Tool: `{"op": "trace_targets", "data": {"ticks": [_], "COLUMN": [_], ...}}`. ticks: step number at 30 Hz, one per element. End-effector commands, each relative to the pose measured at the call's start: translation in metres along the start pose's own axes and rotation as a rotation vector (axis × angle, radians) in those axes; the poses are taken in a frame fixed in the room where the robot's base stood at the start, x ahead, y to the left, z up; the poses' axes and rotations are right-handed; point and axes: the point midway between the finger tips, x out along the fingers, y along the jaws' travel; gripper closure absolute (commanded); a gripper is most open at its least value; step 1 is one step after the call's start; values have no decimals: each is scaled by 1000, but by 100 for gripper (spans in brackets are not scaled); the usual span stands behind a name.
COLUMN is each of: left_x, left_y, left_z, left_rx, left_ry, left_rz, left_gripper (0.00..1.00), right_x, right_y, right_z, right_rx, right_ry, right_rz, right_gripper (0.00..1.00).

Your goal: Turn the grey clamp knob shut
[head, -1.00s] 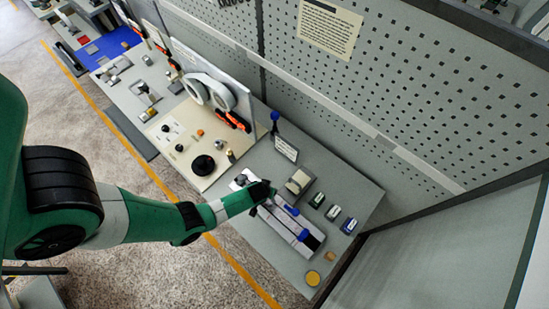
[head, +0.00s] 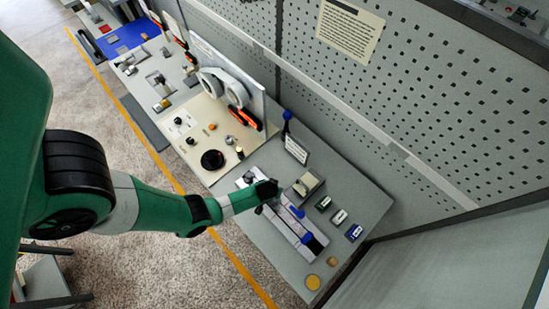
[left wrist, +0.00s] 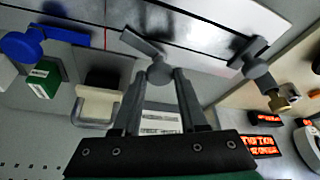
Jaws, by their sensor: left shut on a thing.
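The grey clamp knob (left wrist: 158,72) shows in the left wrist view, with a flat lever (left wrist: 140,42) reaching up and left from its round hub. My left gripper (left wrist: 161,78) is shut on the hub, one finger on each side. In the head view my left gripper (head: 266,190) is over the pale strip-shaped fixture (head: 285,223) on the bench and hides the knob. My right gripper is in neither view.
Blue knobs (head: 306,238) stand along the fixture; one shows at the left wrist view's left (left wrist: 22,46). Another dark lever knob (left wrist: 255,66) is to the right. A beige-grey block (head: 304,185) and several small boxes (head: 339,217) lie beside the fixture.

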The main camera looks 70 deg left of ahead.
Motion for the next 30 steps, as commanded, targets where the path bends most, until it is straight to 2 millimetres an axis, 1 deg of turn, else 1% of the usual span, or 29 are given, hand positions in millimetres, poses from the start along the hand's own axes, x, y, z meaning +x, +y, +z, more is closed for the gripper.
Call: {"op": "trace_targets", "data": {"ticks": [5,11,21,30], "left_x": [0,-1,0,3], "left_y": [-1,-2,-5,-6], "left_z": [0,0,-1,-2], "left_rx": [31,125,391,655], "left_ry": [-1,-1,0,1], "left_rz": [14,52,165,275], "left_gripper": [100,100,100,100], "right_x": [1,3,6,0], "right_y": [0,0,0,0], "right_z": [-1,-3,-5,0], "right_rx": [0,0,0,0], "right_ry": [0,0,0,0], "right_rz": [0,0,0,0], "right_gripper": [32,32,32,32]}}
